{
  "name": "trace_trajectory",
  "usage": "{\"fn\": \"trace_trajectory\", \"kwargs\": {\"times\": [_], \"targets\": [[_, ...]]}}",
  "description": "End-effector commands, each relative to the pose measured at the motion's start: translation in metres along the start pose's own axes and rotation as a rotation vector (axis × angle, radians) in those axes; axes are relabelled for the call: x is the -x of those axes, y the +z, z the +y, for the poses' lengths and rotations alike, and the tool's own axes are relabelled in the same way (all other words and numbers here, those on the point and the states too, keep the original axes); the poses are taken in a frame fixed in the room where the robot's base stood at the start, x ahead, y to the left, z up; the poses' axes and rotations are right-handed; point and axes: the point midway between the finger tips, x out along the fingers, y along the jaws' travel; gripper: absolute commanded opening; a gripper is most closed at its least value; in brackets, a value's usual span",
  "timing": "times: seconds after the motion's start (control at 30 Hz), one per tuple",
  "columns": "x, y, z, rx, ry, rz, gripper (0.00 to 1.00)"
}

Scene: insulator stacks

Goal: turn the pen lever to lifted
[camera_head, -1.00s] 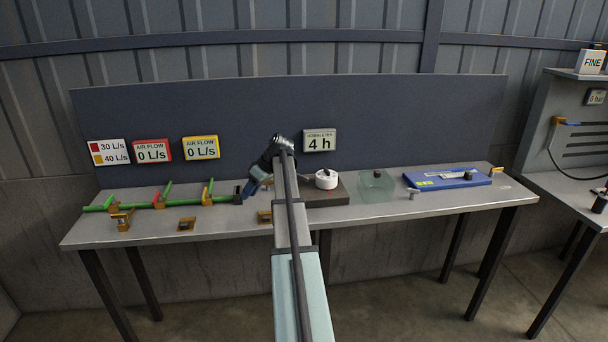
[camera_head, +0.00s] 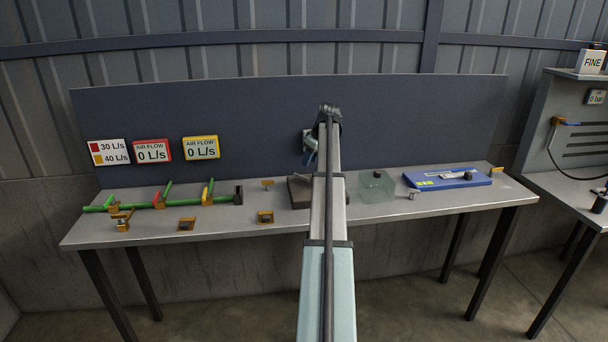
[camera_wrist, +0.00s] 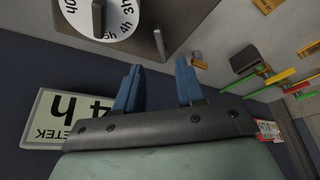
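The recorder's grey base (camera_head: 299,190) lies on the table, mostly behind my arm in the head view. In the wrist view the base (camera_wrist: 185,12) carries a white dial (camera_wrist: 120,22) with hour marks and a dark peg (camera_wrist: 98,18). A thin grey lever (camera_wrist: 160,43), apparently the pen lever, stands beside the dial; its setting is unclear. My gripper (camera_wrist: 157,70) is open, its blue fingers apart and nothing visible between them. The lever appears beyond the fingertips, roughly in line with the gap; contact cannot be told. The head view shows part of my gripper (camera_head: 310,145) above the base.
A 4 h sign (camera_wrist: 65,115) appears upside down in the wrist view. Left on the table (camera_head: 215,227) are green pipes (camera_head: 185,201) and brass brackets. A dark panel (camera_head: 420,120) stands behind.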

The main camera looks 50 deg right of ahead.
Motion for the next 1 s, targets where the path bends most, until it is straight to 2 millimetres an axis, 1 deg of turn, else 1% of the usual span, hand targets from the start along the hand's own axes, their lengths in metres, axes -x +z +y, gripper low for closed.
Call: {"fn": "trace_trajectory", "kwargs": {"times": [0.03,0.2,0.43,0.63,0.97,1.0], "targets": [[-0.011,0.000,0.000,0.000,-0.001,-0.001,0.38],[-0.040,0.000,0.000,0.000,-0.002,-0.001,0.38],[-0.070,-0.001,0.000,0.000,-0.001,0.000,0.38],[-0.081,0.000,0.000,0.000,-0.001,0.000,0.38],[-0.083,0.000,0.000,0.000,0.000,0.001,0.38],[-0.083,0.000,0.000,0.000,0.000,0.001,0.34]]}}
